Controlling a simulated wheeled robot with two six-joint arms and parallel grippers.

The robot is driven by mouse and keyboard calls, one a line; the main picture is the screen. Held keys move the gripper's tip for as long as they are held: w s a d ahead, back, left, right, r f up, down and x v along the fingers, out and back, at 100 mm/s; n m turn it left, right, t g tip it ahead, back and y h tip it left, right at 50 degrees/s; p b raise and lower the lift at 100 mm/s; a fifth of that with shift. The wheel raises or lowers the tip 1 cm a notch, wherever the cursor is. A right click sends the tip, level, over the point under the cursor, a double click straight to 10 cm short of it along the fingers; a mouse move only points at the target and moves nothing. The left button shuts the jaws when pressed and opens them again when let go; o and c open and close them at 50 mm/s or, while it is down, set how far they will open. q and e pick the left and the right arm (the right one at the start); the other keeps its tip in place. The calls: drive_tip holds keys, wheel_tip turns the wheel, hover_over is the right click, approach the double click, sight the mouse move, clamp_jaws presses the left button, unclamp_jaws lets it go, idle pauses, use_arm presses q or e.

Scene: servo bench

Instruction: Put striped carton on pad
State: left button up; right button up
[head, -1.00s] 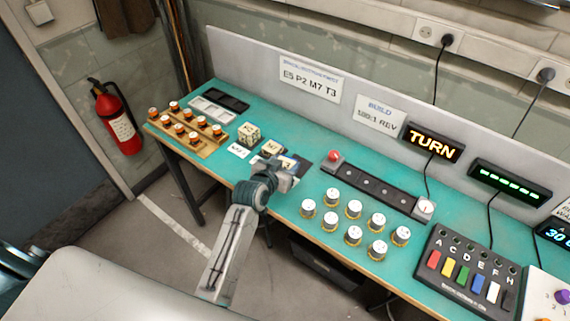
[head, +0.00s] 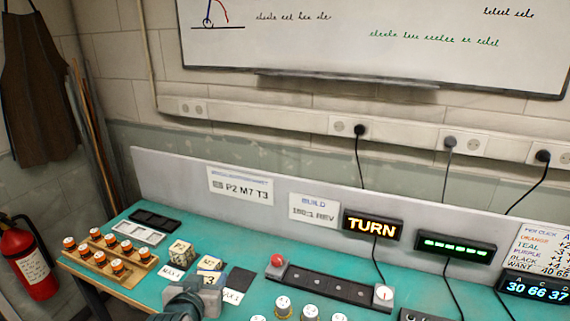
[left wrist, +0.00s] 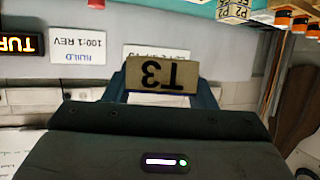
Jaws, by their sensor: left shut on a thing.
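My left gripper (left wrist: 162,90) is shut on a tan carton (left wrist: 160,75) marked T3, which appears upside down in the left wrist view; no stripes can be made out on that face. In the head view the left gripper (head: 195,293) is at the bottom edge, with the T3 carton (head: 211,280) at its tip. A carton marked M7 (head: 210,262) shows just behind it, and a carton marked P2 (head: 180,251) stands to the left. A dark square pad (head: 240,279) lies on the teal bench right of the held carton. My right gripper is not in view.
A wooden rack (head: 108,256) of orange-banded jars stands at the left. A black tray (head: 153,219) and a white tray (head: 138,232) lie behind it. A dark rail (head: 328,284) with a red button (head: 278,260) is at the right, with several silver-topped jars in front.

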use_arm(q)
drive_tip(key=shift+s+r, duration=0.1)
drive_tip(key=shift+p, duration=0.3)
drive_tip(key=w+d+f+m+h+p, duration=0.1)
drive_tip(key=w+f+h+p, duration=0.1)
drive_tip(key=w+f+p, duration=0.4)
drive_tip(key=shift+w+d+f+m+p, duration=0.3)
drive_tip(key=shift+d+f+m+p, duration=0.1)
drive_tip(key=shift+f+p, duration=0.55)
